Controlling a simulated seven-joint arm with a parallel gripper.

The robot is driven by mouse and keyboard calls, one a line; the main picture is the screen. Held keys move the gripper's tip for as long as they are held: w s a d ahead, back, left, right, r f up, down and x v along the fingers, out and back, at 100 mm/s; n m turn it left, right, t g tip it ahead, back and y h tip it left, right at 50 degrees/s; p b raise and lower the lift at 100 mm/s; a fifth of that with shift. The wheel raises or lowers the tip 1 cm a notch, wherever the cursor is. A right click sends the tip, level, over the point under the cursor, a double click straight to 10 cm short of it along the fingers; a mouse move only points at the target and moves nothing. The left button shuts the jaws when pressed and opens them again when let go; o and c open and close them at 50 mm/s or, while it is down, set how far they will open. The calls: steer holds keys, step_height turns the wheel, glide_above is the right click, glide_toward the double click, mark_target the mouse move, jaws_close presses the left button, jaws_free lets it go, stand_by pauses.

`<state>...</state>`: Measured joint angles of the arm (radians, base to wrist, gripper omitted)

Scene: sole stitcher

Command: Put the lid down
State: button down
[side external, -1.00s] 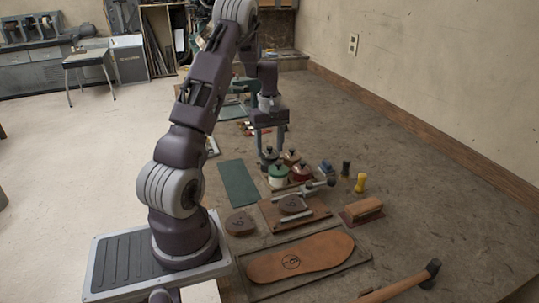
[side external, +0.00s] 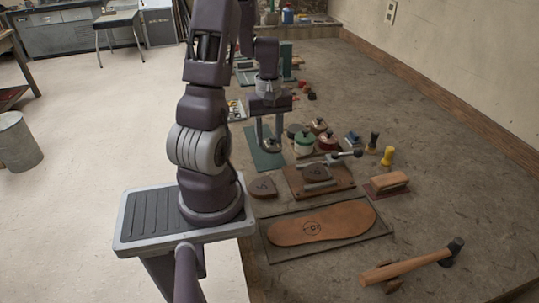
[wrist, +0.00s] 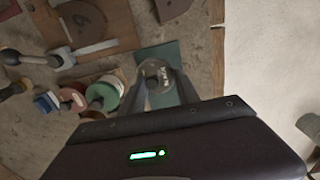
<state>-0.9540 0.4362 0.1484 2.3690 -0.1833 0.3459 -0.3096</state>
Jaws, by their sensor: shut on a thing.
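In the side external view the lid sits low between the fingertips, over the green mat (side external: 258,160). The wrist view shows the lid (wrist: 155,74) between the two fingers, with the green mat (wrist: 172,52) behind it. I cannot tell whether the lid touches the mat. A green jar (side external: 304,146) stands just right of my gripper, and a red jar (side external: 327,144) stands beyond it. The green jar also shows left of the fingers in the wrist view (wrist: 103,97).
A board with a metal clamp (side external: 322,179) lies in front of the jars. A loose brown heel piece (side external: 262,187) is left of it. A leather sole (side external: 320,222) lies on a flat board in front. A hammer (side external: 415,265), a brush (side external: 388,183) and a yellow-handled tool (side external: 387,157) are to the right.

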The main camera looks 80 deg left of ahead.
mark_target(269, 144)
step_height(269, 144, down, 6)
steer(key=shift+r, duration=0.1)
steer(key=c, duration=0.5)
jaws_free()
steer(key=shift+r, duration=0.1)
step_height(269, 144, up, 12)
steer(key=shift+w+f, duration=0.1)
steer(key=shift+f, duration=0.05)
steer(key=w+d+r+m+t, duration=0.2)
steer(key=d+r+m, duration=0.35)
steer(key=d, duration=0.35)
steer(key=w+d+r+m+t, duration=0.1)
steer(key=w+d+r+m, duration=0.1)
steer(key=d+r+m, duration=0.55)
steer(key=s+d+m+t, duration=0.1)
steer(key=s+d, duration=0.1)
steer(key=d, duration=0.1)
steer(key=s+d+m, duration=0.2)
steer(key=d, duration=0.2)
steer(key=s+d+r+m+t, duration=0.1)
steer(key=s+d+m, duration=0.1)
steer(key=s+d, duration=0.1)
steer(key=shift+d+t, duration=0.3)
steer(key=shift+d, duration=0.05)
